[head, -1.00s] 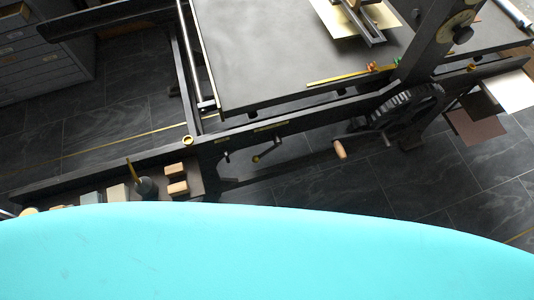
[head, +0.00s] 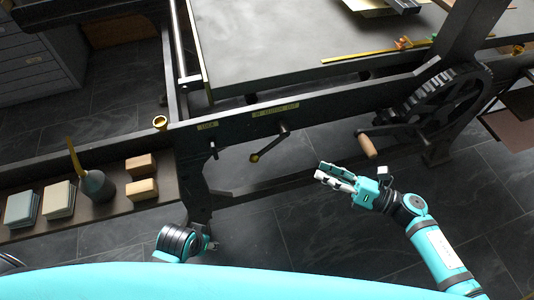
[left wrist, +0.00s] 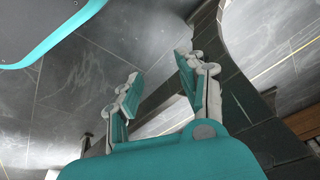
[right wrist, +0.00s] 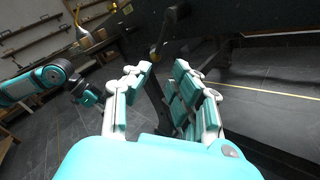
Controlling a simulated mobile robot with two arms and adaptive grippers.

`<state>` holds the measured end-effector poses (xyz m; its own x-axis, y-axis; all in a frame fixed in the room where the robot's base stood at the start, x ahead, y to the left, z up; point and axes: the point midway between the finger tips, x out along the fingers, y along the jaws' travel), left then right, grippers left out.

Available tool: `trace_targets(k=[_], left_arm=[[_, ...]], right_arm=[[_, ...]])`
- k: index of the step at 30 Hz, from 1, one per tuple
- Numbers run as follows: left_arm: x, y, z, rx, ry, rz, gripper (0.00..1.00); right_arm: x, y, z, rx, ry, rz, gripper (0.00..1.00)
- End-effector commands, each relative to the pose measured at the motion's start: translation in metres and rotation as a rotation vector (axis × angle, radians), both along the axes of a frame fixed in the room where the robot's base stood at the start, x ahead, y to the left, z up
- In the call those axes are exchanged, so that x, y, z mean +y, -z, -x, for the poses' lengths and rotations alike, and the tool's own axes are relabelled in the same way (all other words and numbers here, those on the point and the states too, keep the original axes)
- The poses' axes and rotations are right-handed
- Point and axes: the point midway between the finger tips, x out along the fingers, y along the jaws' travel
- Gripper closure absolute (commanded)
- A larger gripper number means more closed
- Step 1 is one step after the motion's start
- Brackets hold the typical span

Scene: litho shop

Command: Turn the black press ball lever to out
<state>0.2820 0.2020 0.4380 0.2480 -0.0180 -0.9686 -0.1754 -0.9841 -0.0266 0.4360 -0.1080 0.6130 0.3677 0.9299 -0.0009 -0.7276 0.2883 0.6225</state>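The black ball lever (head: 270,145) hangs from a pivot on the press's dark side rail, below a small label plate. The ball end also shows in the right wrist view (right wrist: 154,50), ahead of and above the fingers. My right gripper (head: 322,173) is open and empty, right of and below the lever and apart from it. Its spread fingers show in the right wrist view (right wrist: 158,72). My left gripper (left wrist: 157,72) is open and empty in the left wrist view; in the head view its arm is low, mostly hidden.
A wooden crank handle (head: 367,146) on a geared wheel (head: 447,103) stands right of the lever. A smaller black lever (head: 213,148) is to its left. A shelf (head: 115,208) holds wooden blocks and an oil can (head: 95,183). Floor below the rail is open.

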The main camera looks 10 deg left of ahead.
Motion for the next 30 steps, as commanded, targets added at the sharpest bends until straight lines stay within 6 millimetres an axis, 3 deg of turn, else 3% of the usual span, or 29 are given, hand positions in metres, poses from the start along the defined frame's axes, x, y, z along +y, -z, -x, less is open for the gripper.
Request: trace_targets(k=[19, 24, 30], left_arm=[[0.0, 0.008, 0.0, 0.002, 0.001, 0.0, 0.6], [0.0, 0.008, 0.0, 0.005, 0.002, 0.0, 0.6], [-0.001, 0.005, -0.001, 0.001, 0.001, 0.001, 0.6]], right_arm=[[0.123, -0.002, -0.05, 0.006, 0.005, -0.007, 0.77], [0.144, -0.001, -0.059, 0.008, 0.005, -0.005, 0.77], [0.154, -0.001, -0.063, 0.007, 0.006, -0.004, 0.77]])
